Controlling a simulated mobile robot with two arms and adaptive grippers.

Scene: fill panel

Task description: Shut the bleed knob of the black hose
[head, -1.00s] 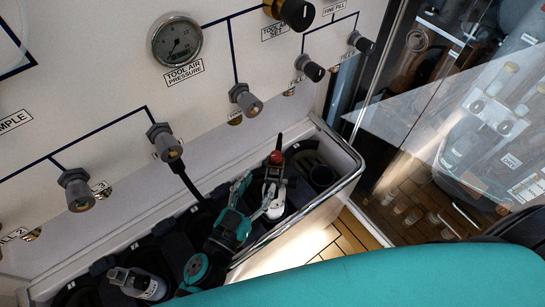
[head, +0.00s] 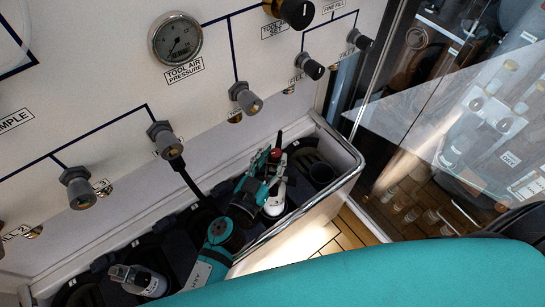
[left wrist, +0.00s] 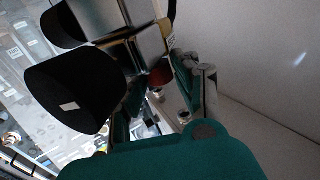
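A small red part (head: 275,153) with a thin black stem sits above a white bottle-like body (head: 274,204) in the dark rack. It is the likely bleed knob, but the frames do not confirm that it belongs to the black hose. A black hose (head: 186,178) hangs from a grey panel fitting into the rack. My left gripper (head: 270,164) is teal and grey, with its fingers apart close to the red part. In the left wrist view the red part (left wrist: 160,75) shows between the fingers, under a silver block; contact is unclear. My right gripper is out of view.
The rack (head: 345,170) has a metal front rim and stands against the white panel. Another valve-topped bottle (head: 138,280) sits in it at left. A gauge (head: 177,37) and several grey fittings protrude above. A glass door (head: 415,110) is at right.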

